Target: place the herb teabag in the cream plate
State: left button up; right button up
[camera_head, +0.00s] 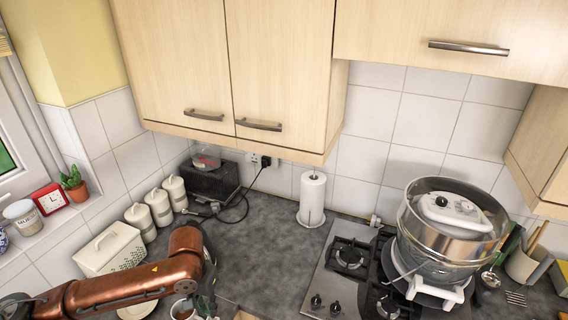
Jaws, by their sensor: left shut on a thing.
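My left gripper (206,304) hangs at the end of the copper arm near the bottom edge, over the dark worktop. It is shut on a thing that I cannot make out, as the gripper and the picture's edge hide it. A pale round dish (137,312), which looks like the cream plate, lies left of the gripper, partly cut off and partly behind my arm. A pale mug (176,304) with something brown inside is just left of the gripper; I cannot tell if they touch. I cannot pick out the herb teabag. My right gripper is not in view.
A white bread bin (108,249) and white canisters (159,206) stand along the left wall. A paper towel roll (312,196) stands at the back. The worktop (262,262) between is clear.

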pick_arm(q)
jog(key=shift+s+d+f+n+b, duration=0.1)
jog(key=shift+s+f+n+b, duration=0.15)
jog(key=shift+n, duration=0.3)
jog(key=shift+s+d+f+n+b, duration=0.1)
jog(key=shift+n+b, duration=0.25)
jog(key=shift+n, duration=0.2)
jog(key=shift+r, duration=0.1)
